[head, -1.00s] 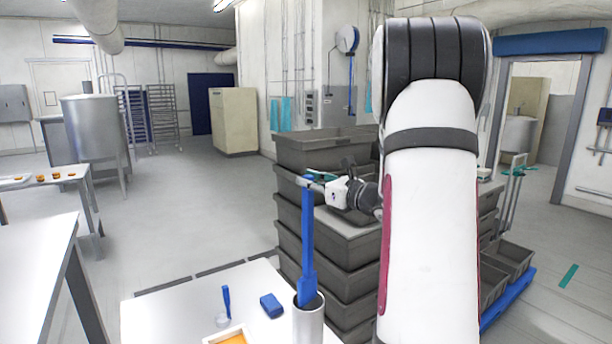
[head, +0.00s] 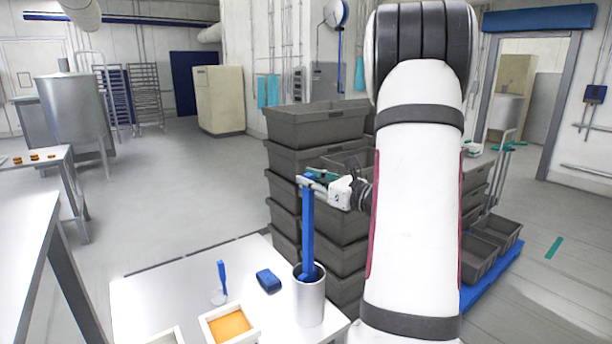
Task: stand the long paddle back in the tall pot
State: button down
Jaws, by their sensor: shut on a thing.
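The long blue paddle (head: 308,232) stands nearly upright, its lower end inside the mouth of the tall metal pot (head: 311,303). The pot stands on the white table near its right edge. My gripper (head: 308,180) is shut on the top end of the paddle's handle, reaching in from the right. The paddle's lowest part is hidden by the pot's wall, so I cannot tell whether it touches the bottom.
On the table (head: 180,285) are a blue block (head: 268,280), a small blue-handled tool (head: 222,280) and a white frame with orange filling (head: 229,327). Stacked grey crates (head: 315,125) stand close behind the pot and gripper. Open floor lies to the left.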

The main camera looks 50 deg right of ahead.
jog(key=shift+f+b, duration=1.2)
jog(key=shift+f, duration=1)
jog(key=shift+f+b, duration=0.75)
jog(key=shift+f, duration=0.35)
jog(key=c, duration=1.4)
grip_release()
jog(key=shift+o, duration=0.2)
send_near(312, 205)
jog(key=shift+s+r, duration=0.1)
jog(key=shift+s, duration=0.65)
